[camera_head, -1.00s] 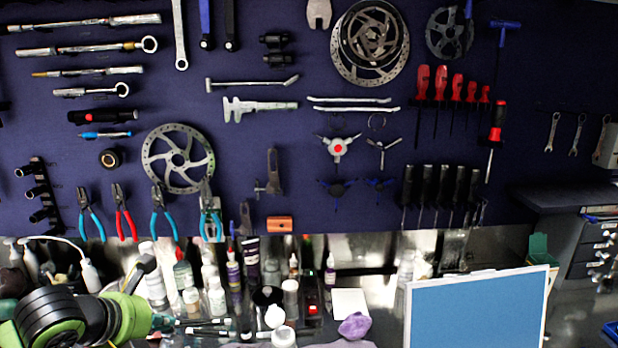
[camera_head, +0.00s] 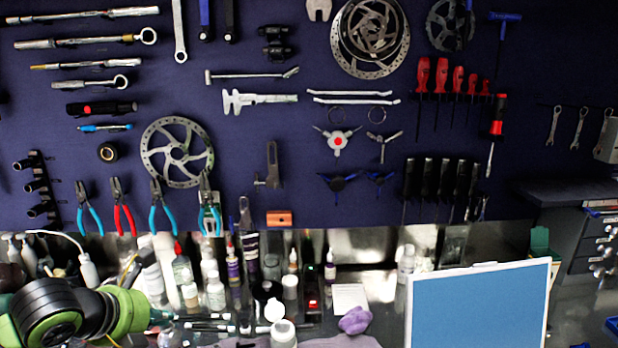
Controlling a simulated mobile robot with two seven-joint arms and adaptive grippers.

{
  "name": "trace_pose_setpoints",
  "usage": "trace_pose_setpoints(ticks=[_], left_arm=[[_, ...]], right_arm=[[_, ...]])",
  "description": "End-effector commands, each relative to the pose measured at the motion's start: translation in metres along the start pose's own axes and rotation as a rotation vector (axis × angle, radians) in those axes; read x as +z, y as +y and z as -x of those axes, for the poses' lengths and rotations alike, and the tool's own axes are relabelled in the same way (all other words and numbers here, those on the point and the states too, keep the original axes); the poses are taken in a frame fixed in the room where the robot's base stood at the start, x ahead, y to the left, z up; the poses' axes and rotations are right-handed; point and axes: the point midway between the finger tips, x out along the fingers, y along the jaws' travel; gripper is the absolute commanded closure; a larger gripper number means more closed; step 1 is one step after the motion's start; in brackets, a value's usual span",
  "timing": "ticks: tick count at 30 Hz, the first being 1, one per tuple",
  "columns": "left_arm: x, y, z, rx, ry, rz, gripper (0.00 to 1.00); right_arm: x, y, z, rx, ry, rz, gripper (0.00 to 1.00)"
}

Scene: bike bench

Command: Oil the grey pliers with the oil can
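My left arm's black and green wrist is in the lower left corner. My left gripper (camera_head: 128,270) is small and blurred against the bottles behind that wrist, and its fingers cannot be made out clearly. Several pliers hang on the dark pegboard: blue-handled pliers (camera_head: 89,209), red-handled pliers (camera_head: 123,208), more blue-handled pliers (camera_head: 163,207) and teal-handled pliers (camera_head: 209,212). I cannot make out pliers that are plainly grey. No oil can is clearly recognisable among the crowded bottles (camera_head: 214,290) on the bench. My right gripper is not in view.
A blue panel with a white frame (camera_head: 478,310) stands at the front right. A purple lump (camera_head: 355,320), a white jar (camera_head: 283,333) and a white card (camera_head: 349,297) lie mid-bench. Grey drawers (camera_head: 598,240) stand at the far right. The bench behind my wrist is crowded.

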Motion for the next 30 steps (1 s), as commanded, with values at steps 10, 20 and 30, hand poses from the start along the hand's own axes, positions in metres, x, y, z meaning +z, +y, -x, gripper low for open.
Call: trace_pose_setpoints(ticks=[10,20,30], left_arm=[[0.001,-0.001,0.002,0.0,0.004,0.0,1.0],[0.019,-0.008,0.02,-0.001,0.0,0.0,1.0],[0.042,-0.017,0.043,-0.002,-0.001,0.0,1.0]], right_arm=[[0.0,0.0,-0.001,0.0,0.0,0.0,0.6],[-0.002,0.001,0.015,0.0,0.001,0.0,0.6],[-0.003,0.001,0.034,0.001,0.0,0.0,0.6]])
